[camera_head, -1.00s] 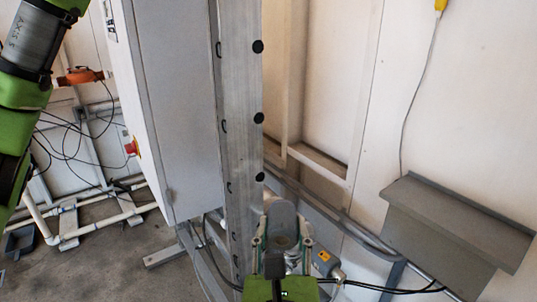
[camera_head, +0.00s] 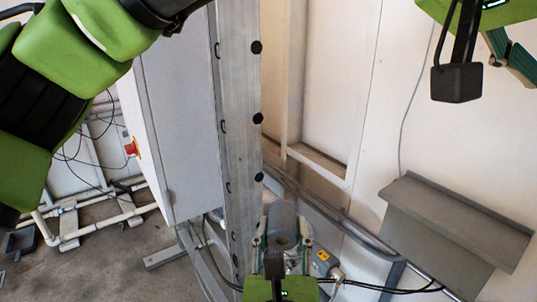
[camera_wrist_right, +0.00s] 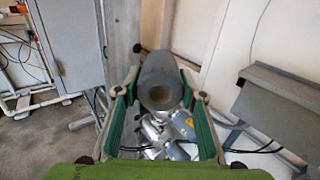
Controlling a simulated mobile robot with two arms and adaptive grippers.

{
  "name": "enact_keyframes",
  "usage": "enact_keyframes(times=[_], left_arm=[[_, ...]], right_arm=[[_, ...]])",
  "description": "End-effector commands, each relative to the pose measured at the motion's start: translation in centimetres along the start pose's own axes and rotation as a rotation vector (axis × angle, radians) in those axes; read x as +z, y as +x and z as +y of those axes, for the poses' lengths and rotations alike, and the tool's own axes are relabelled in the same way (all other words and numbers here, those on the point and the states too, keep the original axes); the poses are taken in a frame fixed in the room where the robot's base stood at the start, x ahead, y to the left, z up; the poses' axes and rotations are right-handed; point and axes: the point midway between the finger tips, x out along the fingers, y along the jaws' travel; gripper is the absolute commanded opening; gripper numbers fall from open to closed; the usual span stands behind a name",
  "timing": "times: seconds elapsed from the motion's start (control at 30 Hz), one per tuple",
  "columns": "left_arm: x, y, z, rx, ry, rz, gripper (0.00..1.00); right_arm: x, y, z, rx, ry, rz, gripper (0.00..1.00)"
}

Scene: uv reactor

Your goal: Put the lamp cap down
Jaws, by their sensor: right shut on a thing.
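The lamp cap (camera_head: 282,216) is a grey, rounded cylinder with a round hole in its near end. My right gripper (camera_head: 282,242) is at the bottom centre of the head view, with a finger on each side of the cap. In the right wrist view the cap (camera_wrist_right: 160,78) sits between the two green-padded fingers of the gripper (camera_wrist_right: 161,92), which is shut on it. Whether the cap touches anything beneath is hidden. A green gripper body, which appears to be my left one (camera_head: 500,40), is partly cut off at the top right; its jaw opening is not clear.
A tall metal post (camera_head: 240,130) and a grey cabinet (camera_head: 178,130) with a red button stand left of the cap. A grey sloped shelf (camera_head: 450,225) is on the right wall. Metal fittings with cables (camera_wrist_right: 170,130) lie below the cap.

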Motion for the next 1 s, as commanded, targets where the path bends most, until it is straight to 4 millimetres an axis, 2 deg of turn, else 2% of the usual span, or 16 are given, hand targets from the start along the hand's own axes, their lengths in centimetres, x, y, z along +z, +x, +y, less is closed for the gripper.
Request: enact_keyframes(times=[0.03,0.2,0.4,0.5,0.63,0.8,1.0], left_arm=[[1.0,0.1,-2.9,-0.071,-0.032,-0.049,0.57],[5.0,-1.5,-12.3,-0.281,-0.221,-0.213,0.57],[10.4,-6.2,-21.8,-0.487,-0.529,-0.390,0.57],[13.2,-8.9,-25.2,-0.571,-0.678,-0.472,0.57],[16.2,-12.0,-28.0,-0.654,-0.829,-0.559,0.57],[18.3,-14.2,-29.6,-0.712,-0.933,-0.623,0.57],[19.9,-13.9,-30.3,-0.725,-0.954,-0.640,0.57]], right_arm=[[0.0,0.0,0.0,0.000,0.000,-0.001,0.07],[0.0,0.0,0.0,0.000,0.000,-0.001,0.07],[0.0,0.0,0.0,0.000,0.000,-0.001,0.07],[0.0,0.0,0.0,0.000,0.000,-0.001,0.07],[0.0,0.0,0.0,0.000,0.000,-0.001,0.07],[0.0,0.0,0.0,0.000,0.000,-0.001,0.07],[0.0,0.0,0.0,0.000,0.000,-0.001,0.07]])
